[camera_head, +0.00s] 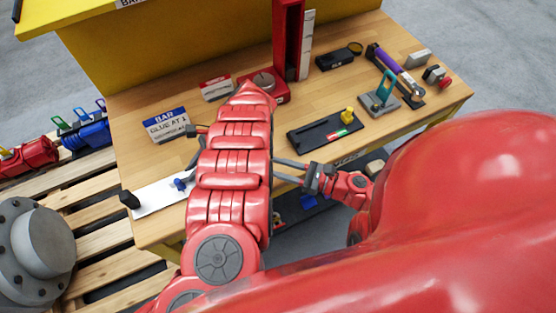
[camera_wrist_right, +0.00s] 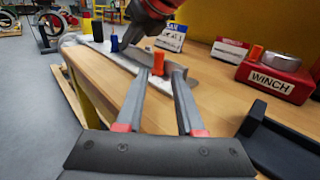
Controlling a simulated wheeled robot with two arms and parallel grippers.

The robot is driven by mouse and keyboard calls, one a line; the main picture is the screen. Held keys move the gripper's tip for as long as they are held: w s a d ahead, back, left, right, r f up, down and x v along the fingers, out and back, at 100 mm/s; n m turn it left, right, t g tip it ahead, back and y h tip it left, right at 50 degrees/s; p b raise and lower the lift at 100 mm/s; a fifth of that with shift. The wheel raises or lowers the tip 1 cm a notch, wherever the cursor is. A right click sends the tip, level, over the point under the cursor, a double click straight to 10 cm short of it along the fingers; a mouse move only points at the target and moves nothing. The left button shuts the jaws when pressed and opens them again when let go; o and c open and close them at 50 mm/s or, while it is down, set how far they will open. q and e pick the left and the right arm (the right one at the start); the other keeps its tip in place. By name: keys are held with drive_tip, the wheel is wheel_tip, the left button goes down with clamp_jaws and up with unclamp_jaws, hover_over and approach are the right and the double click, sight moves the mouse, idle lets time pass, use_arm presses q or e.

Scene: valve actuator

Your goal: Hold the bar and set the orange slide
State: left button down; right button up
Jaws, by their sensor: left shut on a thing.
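The bar (camera_head: 160,196) is a pale flat strip with a black end post and a blue knob (camera_head: 180,184), lying along the table's left front edge. It also shows in the right wrist view (camera_wrist_right: 131,62). The orange slide (camera_wrist_right: 158,63) stands upright on it there; in the head view my left arm hides it. My left gripper (camera_head: 190,162) reaches down at the bar near the blue knob, shut on the bar; the contact spot is largely hidden. My right gripper (camera_wrist_right: 158,76) is open, its fingertips either side of the orange slide; I cannot tell whether they touch it.
A sign reading "BAR GLUE AT 1" (camera_head: 166,124) stands behind the bar. The red winch block (camera_head: 272,97) and a black tray (camera_head: 325,131) lie further right. Several tools lie at the table's right. A pallet (camera_head: 95,240) stands left of the table.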

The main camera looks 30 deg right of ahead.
use_arm(q)
drive_tip(key=shift+f, duration=0.1)
drive_tip(key=c, duration=0.7)
unclamp_jaws()
